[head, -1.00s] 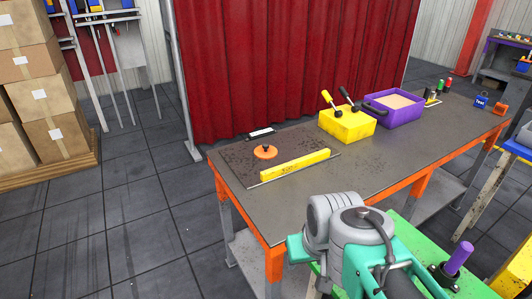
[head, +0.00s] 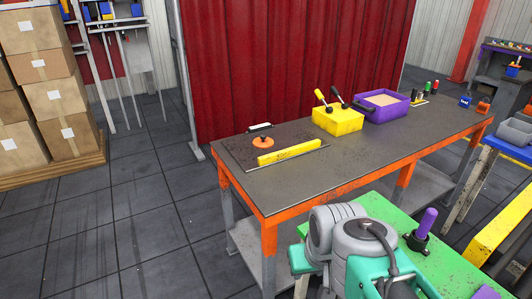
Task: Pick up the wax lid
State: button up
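A round orange lid with a small dark knob (head: 263,142), which looks like the wax lid, lies flat on a dark mat (head: 235,153) at the left end of the long grey-topped, orange-framed workbench (head: 340,165). A yellow bar (head: 289,153) lies just in front of it, and a small black-and-white item (head: 259,128) lies just behind it. My arm shows folded at the bottom of the head view, well short of the lid. My gripper is not in view.
A yellow block with two handled tools (head: 338,120) and a purple bin (head: 382,106) stand further right on the bench. A green table (head: 455,260) with a purple-handled tool (head: 425,225) stands close beside my arm. The floor left of the bench is clear. Boxes (head: 55,95) stack at far left.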

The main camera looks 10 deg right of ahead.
aim_at(262, 142)
jog(key=u, duration=0.75)
jog(key=i, duration=0.6)
jog(key=u, duration=0.75)
jog(key=i, duration=1.9)
jog(key=z, duration=1.3)
jog(key=i, duration=0.6)
jog(key=z, duration=0.75)
